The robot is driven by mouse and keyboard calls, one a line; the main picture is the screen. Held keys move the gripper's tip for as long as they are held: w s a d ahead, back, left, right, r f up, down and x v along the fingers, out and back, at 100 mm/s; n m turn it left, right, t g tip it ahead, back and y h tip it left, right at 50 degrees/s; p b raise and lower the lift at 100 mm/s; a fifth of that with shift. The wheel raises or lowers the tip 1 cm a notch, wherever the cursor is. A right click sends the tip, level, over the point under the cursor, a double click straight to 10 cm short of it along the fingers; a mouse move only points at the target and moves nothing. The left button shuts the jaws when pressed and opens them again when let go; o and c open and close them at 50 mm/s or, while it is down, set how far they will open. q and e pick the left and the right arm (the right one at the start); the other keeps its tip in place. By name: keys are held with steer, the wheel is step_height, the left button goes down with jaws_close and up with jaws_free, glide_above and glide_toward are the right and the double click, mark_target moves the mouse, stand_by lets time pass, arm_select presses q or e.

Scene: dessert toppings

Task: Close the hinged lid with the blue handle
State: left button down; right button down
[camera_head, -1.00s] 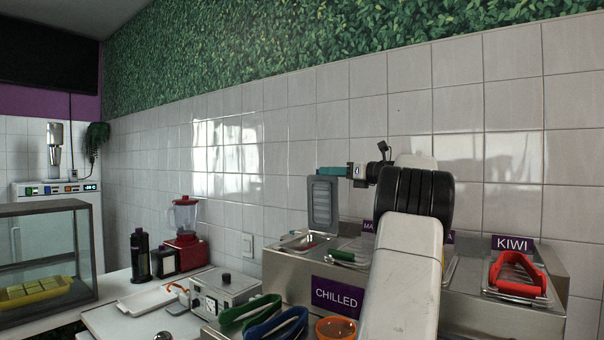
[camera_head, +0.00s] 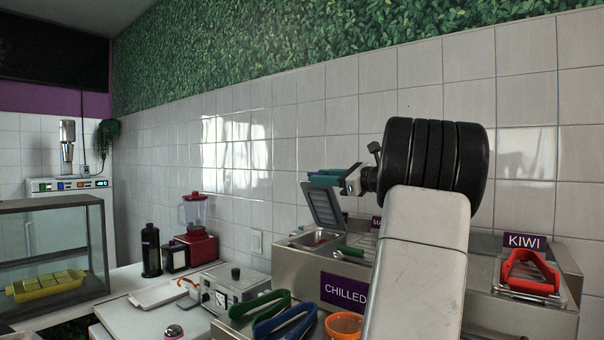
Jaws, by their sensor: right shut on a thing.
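The hinged lid (camera_head: 323,204) is a grey panel raised over a steel topping container (camera_head: 312,239) at the left end of the chilled counter. It slants, with its top edge leaning left in the picture. My right gripper (camera_head: 325,178) has teal fingers and reaches in from the right to the lid's top edge. It is shut there, on what appears to be the lid's handle. The fingers hide the handle, so its blue does not show apart from them. My left gripper is not in view.
A green handle (camera_head: 350,251) lies beside the container. Green tongs (camera_head: 262,303), blue tongs (camera_head: 287,322) and an orange bowl (camera_head: 344,325) stand in front. Red tongs (camera_head: 530,271) lie under the KIWI sign (camera_head: 525,241). My right arm hides the counter's middle.

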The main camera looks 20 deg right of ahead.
steer(key=shift+s+a+f, duration=0.4)
steer(key=shift+a+f, duration=0.1)
steer(key=shift+a, duration=0.25)
steer(key=c, duration=1.3)
jaws_free()
steer(key=shift+c, duration=0.2)
steer(key=v, duration=0.7)
steer(key=shift+s+d, duration=0.25)
steer(key=shift+s, duration=0.1)
steer(key=shift+c, duration=0.5)
